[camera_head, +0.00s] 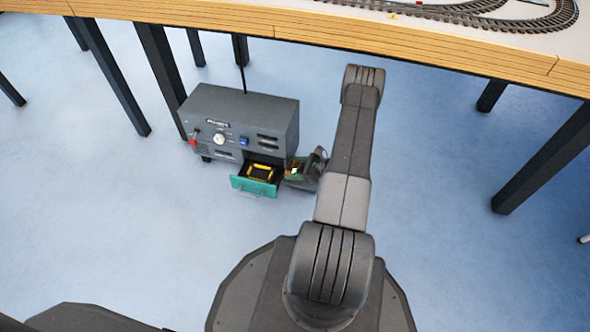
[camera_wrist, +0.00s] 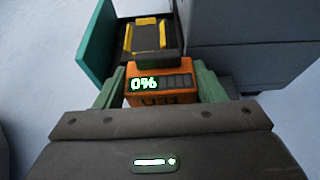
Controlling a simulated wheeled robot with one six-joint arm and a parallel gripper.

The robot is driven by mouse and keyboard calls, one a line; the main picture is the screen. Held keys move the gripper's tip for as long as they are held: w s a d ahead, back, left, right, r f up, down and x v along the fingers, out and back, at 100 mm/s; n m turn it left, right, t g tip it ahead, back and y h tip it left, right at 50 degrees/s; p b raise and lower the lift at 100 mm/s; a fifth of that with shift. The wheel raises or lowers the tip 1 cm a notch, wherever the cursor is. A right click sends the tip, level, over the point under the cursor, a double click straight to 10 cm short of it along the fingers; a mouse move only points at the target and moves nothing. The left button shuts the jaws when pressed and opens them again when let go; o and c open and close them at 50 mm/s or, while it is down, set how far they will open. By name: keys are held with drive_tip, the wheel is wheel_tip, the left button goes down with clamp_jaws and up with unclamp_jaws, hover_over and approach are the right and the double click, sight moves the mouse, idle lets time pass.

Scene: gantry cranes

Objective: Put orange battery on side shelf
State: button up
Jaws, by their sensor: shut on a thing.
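The orange battery (camera_wrist: 162,88) is in my gripper (camera_wrist: 160,92) in the wrist view. Its display reads 0% and the mark on its front is partly hidden by the gripper body. The green fingers press on its left and right sides. In the head view my gripper (camera_head: 299,170) is low, just right of the open teal drawer, and the battery there is too small to make out well. No side shelf can be clearly told in either view.
A grey machine (camera_head: 240,115) with knobs stands on the floor by a table leg. Its teal drawer (camera_head: 254,187) is pulled out and holds a yellow and black item (camera_head: 262,172). A wooden-edged table (camera_head: 330,38) with train track is above. Blue floor is clear to the left.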

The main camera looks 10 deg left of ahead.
drive_tip(key=shift+f+b, duration=0.3)
drive_tip(key=shift+b, duration=0.2)
drive_tip(key=shift+f+b, duration=0.25)
drive_tip(key=shift+b, duration=0.1)
drive_tip(key=o, duration=1.2)
drive_tip(key=shift+s+f, duration=0.1)
drive_tip(key=shift+r+p, duration=0.65)
drive_tip(key=shift+p, duration=0.25)
drive_tip(key=p+v, duration=0.3)
drive_tip(key=v, duration=0.9)
